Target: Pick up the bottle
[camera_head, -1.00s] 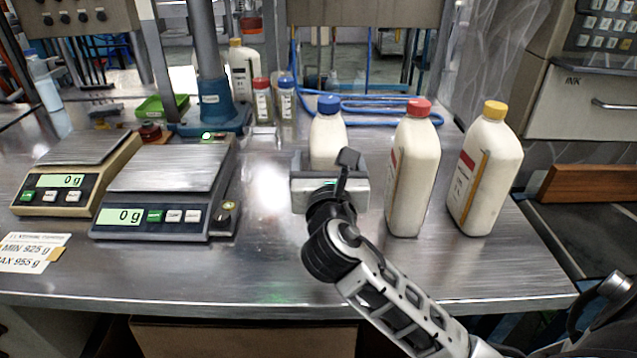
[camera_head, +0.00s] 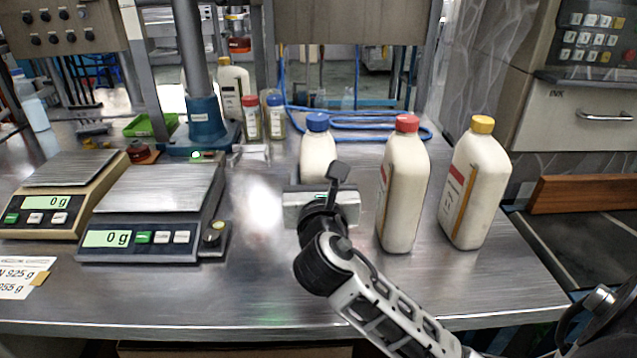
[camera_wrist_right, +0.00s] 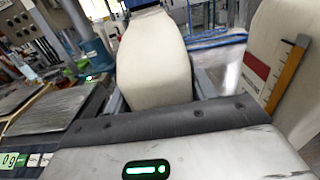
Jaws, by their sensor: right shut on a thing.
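A cream bottle with a blue cap (camera_head: 317,150) stands on the steel table, partly hidden behind my right gripper (camera_head: 320,192). In the right wrist view, the bottle body (camera_wrist_right: 152,65) fills the space between the two fingers of my right gripper (camera_wrist_right: 155,98), one on each side of it. The gripper is shut on this bottle. The bottle looks upright, and I cannot tell whether its base is off the table. A red-capped bottle (camera_head: 403,190) and a yellow-capped bottle (camera_head: 476,185) stand to its right. My left gripper is not in view.
Two scales reading 0 g stand at left, a gold one (camera_head: 60,200) and a dark one (camera_head: 150,240). A blue-based stand (camera_head: 207,122), small jars (camera_head: 262,115) and a blue hose (camera_head: 385,128) are behind. The table front (camera_head: 250,300) is clear.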

